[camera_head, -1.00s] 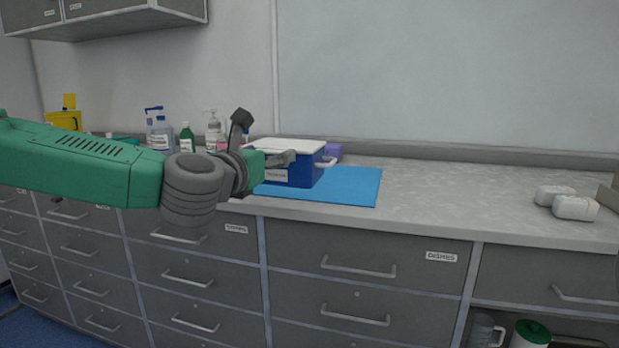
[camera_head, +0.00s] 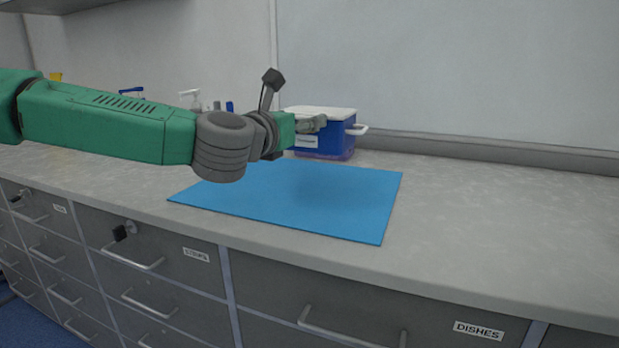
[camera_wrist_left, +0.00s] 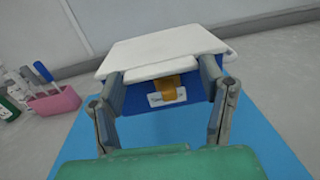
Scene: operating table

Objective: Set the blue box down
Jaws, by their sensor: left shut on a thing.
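The blue box (camera_head: 338,134) with a white lid and a white side handle is in front of my left gripper (camera_head: 312,124) in the head view. My left gripper is shut on it; in the left wrist view its two fingers flank the blue box (camera_wrist_left: 150,97). The blue mat (camera_head: 310,203) lies flat on the counter, with the box over or near its back edge. I cannot tell whether the box's underside touches anything. My right gripper is not in view.
The counter (camera_head: 490,210) is clear to the right of the mat. Bottles (camera_head: 192,100) stand at the back left, behind my arm. A pink holder (camera_wrist_left: 55,102) with pens shows in the left wrist view. The wall is close behind the box.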

